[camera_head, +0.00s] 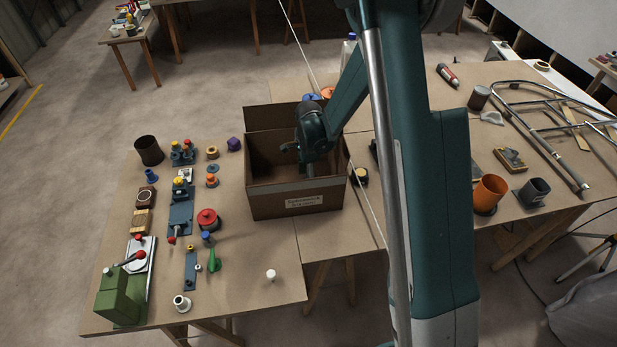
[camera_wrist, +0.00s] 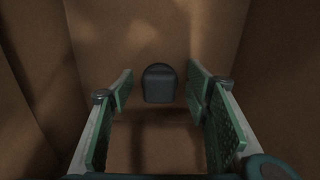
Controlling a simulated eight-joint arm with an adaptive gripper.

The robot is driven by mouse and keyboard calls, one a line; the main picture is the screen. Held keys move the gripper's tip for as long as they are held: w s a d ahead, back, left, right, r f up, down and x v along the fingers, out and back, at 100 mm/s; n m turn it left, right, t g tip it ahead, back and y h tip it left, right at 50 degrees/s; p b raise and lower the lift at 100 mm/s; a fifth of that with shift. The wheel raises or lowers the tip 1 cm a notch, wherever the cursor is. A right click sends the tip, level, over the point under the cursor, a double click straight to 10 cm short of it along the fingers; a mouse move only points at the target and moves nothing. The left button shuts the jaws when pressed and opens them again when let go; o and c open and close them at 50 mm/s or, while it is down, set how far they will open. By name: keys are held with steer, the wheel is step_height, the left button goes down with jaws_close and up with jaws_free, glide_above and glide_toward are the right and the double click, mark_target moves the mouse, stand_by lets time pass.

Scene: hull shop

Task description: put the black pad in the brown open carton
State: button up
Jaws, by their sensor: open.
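The brown open carton (camera_head: 270,203) stands on the table in the middle of the head view, its back flap raised. My gripper (camera_head: 309,166) reaches down into its opening, and the carton's front wall hides part of it. In the wrist view, brown carton walls surround my gripper (camera_wrist: 160,100), whose green-padded fingers are spread apart. The black pad (camera_wrist: 159,83), a small dark piece with a rounded top edge, shows between and beyond the fingertips inside the carton. Neither finger touches it. I cannot tell whether it lies flat on the bottom. The head view does not show the pad.
Left of the carton, the table holds a green press (camera_head: 118,300), a red-topped round piece (camera_head: 207,219), a dark cup (camera_head: 149,150) and several small parts. To the right are an orange cup (camera_head: 489,193) and a metal tube frame (camera_head: 545,150). The table before the carton is mostly clear.

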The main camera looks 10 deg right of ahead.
step_height(320, 180, up, 12)
steer(key=shift+p, duration=0.4)
stand_by(0.3)
stand_by(0.6)
steer(key=s+d+r+n+t, duration=0.2)
steer(key=s+r+n, duration=0.2)
steer(key=s+r, duration=0.4)
steer(key=s+d+r+n+t, duration=0.15)
steer(key=s+r+n, duration=0.35)
steer(key=r, duration=0.6)
steer(key=s+d+r+n+t, duration=0.1)
steer(key=s+n, duration=0.3)
steer(key=s, duration=0.6)
steer(key=s+d+r+n+t, duration=0.2)
steer(key=s+n, duration=0.3)
steer(key=s, duration=0.5)
steer(key=shift+s+r+t, duration=0.25)
steer(key=shift+r+t, duration=0.1)
steer(key=shift+r, duration=0.55)
